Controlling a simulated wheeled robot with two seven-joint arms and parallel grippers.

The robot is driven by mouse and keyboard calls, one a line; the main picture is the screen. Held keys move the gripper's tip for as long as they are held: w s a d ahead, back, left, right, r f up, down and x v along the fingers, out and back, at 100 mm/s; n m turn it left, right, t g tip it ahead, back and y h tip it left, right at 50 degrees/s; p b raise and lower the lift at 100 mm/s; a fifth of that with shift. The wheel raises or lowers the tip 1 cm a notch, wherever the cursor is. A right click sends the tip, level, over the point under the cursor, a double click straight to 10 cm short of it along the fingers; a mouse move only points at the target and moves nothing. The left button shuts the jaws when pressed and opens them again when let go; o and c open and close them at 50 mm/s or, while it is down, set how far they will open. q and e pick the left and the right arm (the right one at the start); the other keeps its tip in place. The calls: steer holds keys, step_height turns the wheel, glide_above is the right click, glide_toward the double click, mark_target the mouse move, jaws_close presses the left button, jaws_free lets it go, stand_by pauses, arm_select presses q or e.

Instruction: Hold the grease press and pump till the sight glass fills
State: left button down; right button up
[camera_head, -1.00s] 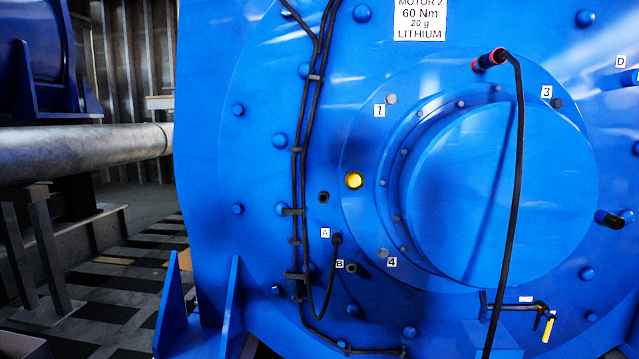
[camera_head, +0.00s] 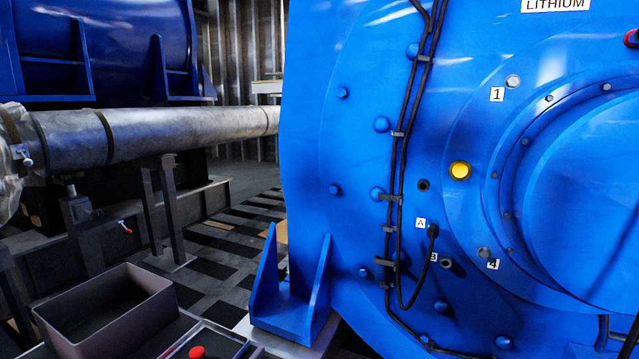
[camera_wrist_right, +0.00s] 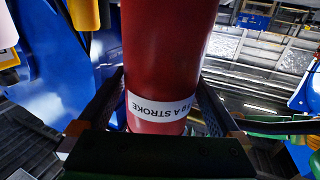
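The grease press (camera_wrist_right: 166,60) is a red cylinder with a white label reading "A STROKE", seen upside down in the right wrist view. My right gripper (camera_wrist_right: 163,92) has one dark finger on each side of it and appears closed around it. A round yellow disc with a dark rim, which looks like the sight glass (camera_head: 460,171), sits on the blue motor face (camera_head: 345,140) in the head view. How full it is cannot be told. My left gripper is in neither current view, and the right does not show in the head view.
Black cables (camera_head: 402,130) run down the motor face beside ports marked A and B. An open grey box (camera_head: 105,315) and a tray holding a red-topped item (camera_head: 197,352) stand at lower left. A metal pipe (camera_head: 190,125) and blue machine (camera_head: 100,45) lie behind.

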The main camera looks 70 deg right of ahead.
steer(key=v, duration=1.2)
